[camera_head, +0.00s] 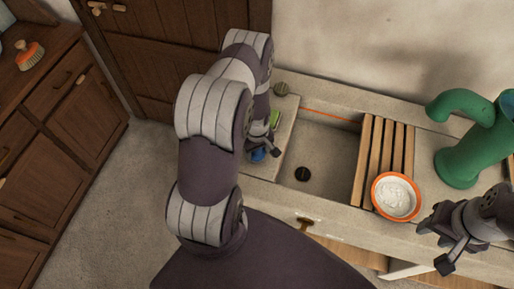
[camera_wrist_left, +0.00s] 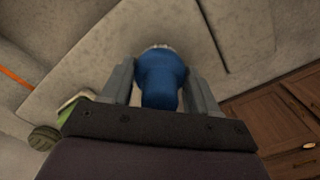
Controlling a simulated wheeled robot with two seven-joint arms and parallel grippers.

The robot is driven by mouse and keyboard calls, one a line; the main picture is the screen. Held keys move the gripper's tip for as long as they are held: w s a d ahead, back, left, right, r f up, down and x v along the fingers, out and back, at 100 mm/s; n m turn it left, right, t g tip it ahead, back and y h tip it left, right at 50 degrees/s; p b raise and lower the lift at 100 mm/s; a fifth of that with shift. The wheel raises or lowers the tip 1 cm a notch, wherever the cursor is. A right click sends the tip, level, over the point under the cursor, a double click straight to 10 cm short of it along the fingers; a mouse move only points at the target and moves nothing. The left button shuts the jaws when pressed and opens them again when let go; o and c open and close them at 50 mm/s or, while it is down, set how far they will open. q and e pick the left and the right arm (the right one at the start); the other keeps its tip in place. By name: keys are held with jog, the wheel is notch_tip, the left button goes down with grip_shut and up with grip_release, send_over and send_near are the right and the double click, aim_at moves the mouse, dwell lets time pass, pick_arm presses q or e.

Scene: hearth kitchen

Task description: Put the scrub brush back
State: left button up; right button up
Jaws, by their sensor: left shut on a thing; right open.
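My left gripper (camera_head: 265,148) is over the stone slab left of the sink, mostly behind my own arm. In the left wrist view its two fingers (camera_wrist_left: 161,88) are shut on a rounded blue object (camera_wrist_left: 160,75) with a pale edge at its far end. I cannot tell whether this is a scrub brush. Its blue side also shows in the head view (camera_head: 258,155). A brush with an orange back and pale bristles (camera_head: 30,55) lies on the wooden counter at far left. My right gripper (camera_head: 441,248) is open and empty near the counter's front right.
The stone sink (camera_head: 325,155) is empty, with a dark drain. A wooden slatted rack (camera_head: 385,145), a white bowl with an orange rim (camera_head: 396,196) and a green jug (camera_head: 470,150) stand to its right. A green item (camera_wrist_left: 75,105) and a dark round item (camera_wrist_left: 43,138) are beside my left gripper.

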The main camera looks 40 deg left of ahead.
pick_arm(q)
jog(key=shift+a, duration=0.15)
jog(key=shift+f, duration=0.15)
jog(key=o, duration=1.1)
